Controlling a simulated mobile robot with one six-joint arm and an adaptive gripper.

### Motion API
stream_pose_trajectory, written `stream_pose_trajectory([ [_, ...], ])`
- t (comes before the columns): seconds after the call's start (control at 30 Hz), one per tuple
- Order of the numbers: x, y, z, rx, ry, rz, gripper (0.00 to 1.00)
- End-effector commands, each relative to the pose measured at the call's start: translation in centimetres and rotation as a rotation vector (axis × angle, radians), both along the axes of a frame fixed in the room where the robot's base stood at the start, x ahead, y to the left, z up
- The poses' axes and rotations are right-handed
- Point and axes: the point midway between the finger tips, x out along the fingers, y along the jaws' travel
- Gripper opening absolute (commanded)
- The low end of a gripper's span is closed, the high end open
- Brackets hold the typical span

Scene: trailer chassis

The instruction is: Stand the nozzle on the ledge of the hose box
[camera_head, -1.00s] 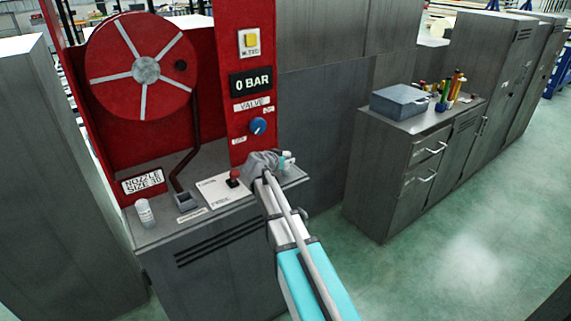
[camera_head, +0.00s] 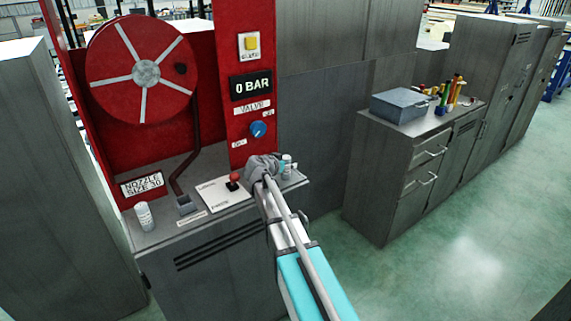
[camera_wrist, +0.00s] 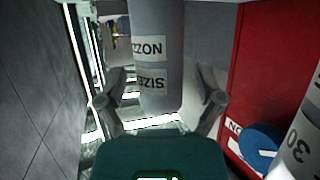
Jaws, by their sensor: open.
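In the wrist view a pale grey nozzle (camera_wrist: 157,55) with label text fills the space between the two fingers (camera_wrist: 157,112). The fingers are open, with gaps beside it. The nozzle's base contact with the ledge is hidden. A second white cylinder (camera_head: 144,216) stands upright at the left end of the ledge, near the NOZZLE SIZE 30 sign (camera_head: 143,185).
A white plate with a red-topped lever (camera_head: 234,181) lies on the ledge left of my gripper. The red panel carries a blue valve knob (camera_head: 258,129), also at the right of the wrist view (camera_wrist: 262,139). A grey case (camera_head: 400,105) rests on the right-hand cabinet.

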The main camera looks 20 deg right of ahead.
Motion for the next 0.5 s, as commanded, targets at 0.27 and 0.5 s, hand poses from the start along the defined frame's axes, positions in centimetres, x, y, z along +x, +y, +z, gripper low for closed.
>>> stream_pose_trajectory([
  [0.27, 0.0, 0.0, 0.4, 0.000, 0.000, 0.000, 0.86],
  [0.5, -1.6, 1.9, 1.5, 0.000, 0.000, 0.002, 0.86],
])
